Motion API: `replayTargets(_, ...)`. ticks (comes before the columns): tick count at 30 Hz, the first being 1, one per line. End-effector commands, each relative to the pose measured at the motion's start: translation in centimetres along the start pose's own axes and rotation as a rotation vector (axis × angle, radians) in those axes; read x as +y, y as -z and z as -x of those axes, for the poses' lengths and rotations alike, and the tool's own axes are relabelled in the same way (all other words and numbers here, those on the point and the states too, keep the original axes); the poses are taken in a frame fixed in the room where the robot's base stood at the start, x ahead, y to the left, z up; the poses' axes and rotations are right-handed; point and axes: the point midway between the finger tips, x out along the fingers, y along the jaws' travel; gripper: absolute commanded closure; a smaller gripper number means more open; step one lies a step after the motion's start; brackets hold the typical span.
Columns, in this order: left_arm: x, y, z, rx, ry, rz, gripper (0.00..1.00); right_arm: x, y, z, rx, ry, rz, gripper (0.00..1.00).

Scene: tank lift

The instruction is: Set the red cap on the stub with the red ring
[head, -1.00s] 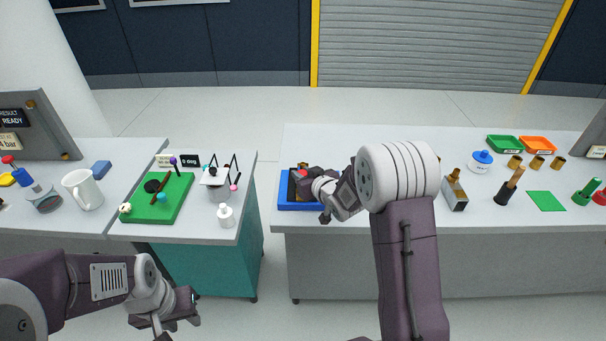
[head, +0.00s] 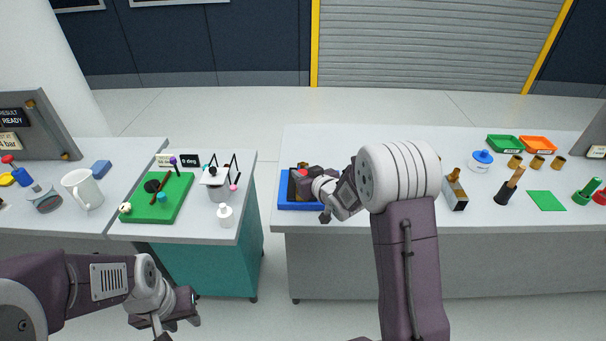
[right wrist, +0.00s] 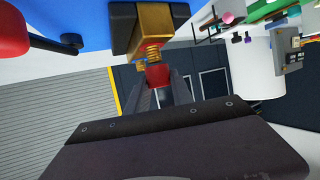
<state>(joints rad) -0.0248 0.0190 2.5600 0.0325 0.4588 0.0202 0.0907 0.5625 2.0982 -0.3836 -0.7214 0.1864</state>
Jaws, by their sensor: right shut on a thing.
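My right gripper (right wrist: 160,88) is shut on the red cap (right wrist: 157,76), which shows between its fingers in the right wrist view. The cap is in line with a threaded brass stub (right wrist: 152,54) and looks very close to it; I cannot tell whether they touch. The stub sticks out of a brass block (right wrist: 152,25) over the blue tray (right wrist: 85,22). No red ring can be made out on the stub.
A large red part (right wrist: 12,32) with a black rod is beside the tray in the right wrist view. On the long table, a grey block (head: 455,194), a black holder (head: 504,194) and a green mat (head: 546,201) stand to the right. A floor gap separates the tables.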

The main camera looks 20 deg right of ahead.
Motion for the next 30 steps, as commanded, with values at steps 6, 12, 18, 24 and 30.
replayTargets(6,0.0,0.0,-0.1,0.000,0.000,0.000,0.64,0.0,-0.1,0.0,0.000,0.000,0.000,1.00)
replayTargets(12,0.0,-0.1,-0.6,0.000,0.000,0.000,0.64,0.0,-0.6,-0.2,0.000,0.000,0.000,1.00)
replayTargets(18,0.0,-0.1,-1.0,0.000,0.000,0.000,0.64,0.0,-1.0,-0.4,0.000,0.000,0.000,1.00)
replayTargets(24,0.0,-0.1,-1.5,0.000,0.000,0.000,0.64,0.0,-1.5,-0.6,0.000,0.000,0.000,1.00)
replayTargets(30,0.0,-0.2,-1.9,0.000,0.000,0.000,0.64,0.0,-1.9,-0.8,0.000,0.000,0.000,1.00)
